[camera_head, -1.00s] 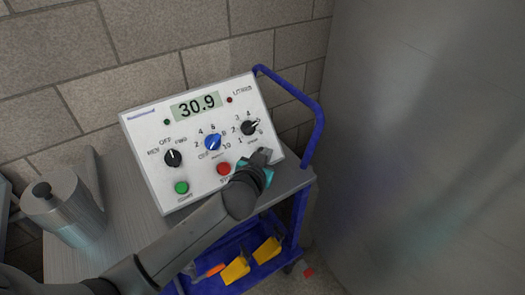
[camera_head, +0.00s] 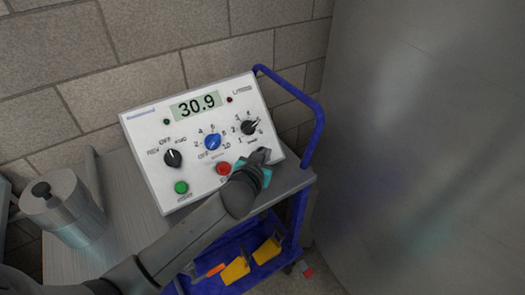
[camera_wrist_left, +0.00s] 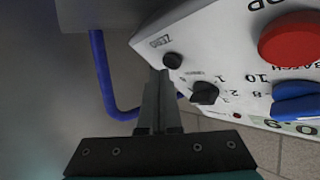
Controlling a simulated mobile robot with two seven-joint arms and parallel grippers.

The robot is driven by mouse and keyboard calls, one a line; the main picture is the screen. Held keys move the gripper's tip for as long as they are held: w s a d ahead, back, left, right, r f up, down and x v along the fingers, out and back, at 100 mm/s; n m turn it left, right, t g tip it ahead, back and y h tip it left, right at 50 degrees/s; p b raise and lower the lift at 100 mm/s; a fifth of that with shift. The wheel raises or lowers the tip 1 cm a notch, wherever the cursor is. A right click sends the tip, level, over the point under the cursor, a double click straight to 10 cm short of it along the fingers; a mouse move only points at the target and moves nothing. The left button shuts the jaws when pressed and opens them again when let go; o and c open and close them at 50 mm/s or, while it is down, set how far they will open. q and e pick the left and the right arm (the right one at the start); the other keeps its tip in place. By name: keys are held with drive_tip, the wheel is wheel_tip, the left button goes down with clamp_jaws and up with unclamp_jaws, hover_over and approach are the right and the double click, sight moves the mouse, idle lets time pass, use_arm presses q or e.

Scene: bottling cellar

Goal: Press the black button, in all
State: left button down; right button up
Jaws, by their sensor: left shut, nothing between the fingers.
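A white sloped control panel (camera_head: 148,140) stands on the cart, its display reading 30.9. The small round black button (camera_wrist_left: 172,60) shows in the left wrist view near the panel's corner, beside a printed label. In the head view my left gripper hides it. My left gripper (camera_head: 264,156) is shut and empty at the panel's lower right corner. In the wrist view its fingertips (camera_wrist_left: 159,74) are right at the black button, overlapping its edge in the picture. I cannot tell whether they touch it. My right gripper is not in view.
Near the gripper are a red button (camera_head: 224,169), a black knob (camera_head: 248,128) and a blue knob (camera_head: 212,142). A green button (camera_head: 181,187) and another black knob (camera_head: 173,158) sit further left. A metal canister (camera_head: 70,215) stands left; the cart's blue handle (camera_head: 319,120) rises right.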

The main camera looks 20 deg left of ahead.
use_arm(q)
drive_tip(key=shift+w+a+f, duration=0.25)
drive_tip(key=shift+a+f, duration=0.1)
idle(0.8)
drive_tip(key=shift+d, duration=0.1)
drive_tip(key=shift+s+d+r+p, duration=0.45)
drive_tip(key=shift+r+p, duration=0.1)
drive_tip(key=shift+r, duration=0.05)
drive_tip(key=s+d+r+p, duration=0.2)
drive_tip(key=d+r+p, duration=0.1)
drive_tip(key=shift+s+r, duration=0.1)
drive_tip(key=shift+r, duration=0.1)
idle(0.4)
idle(0.7)
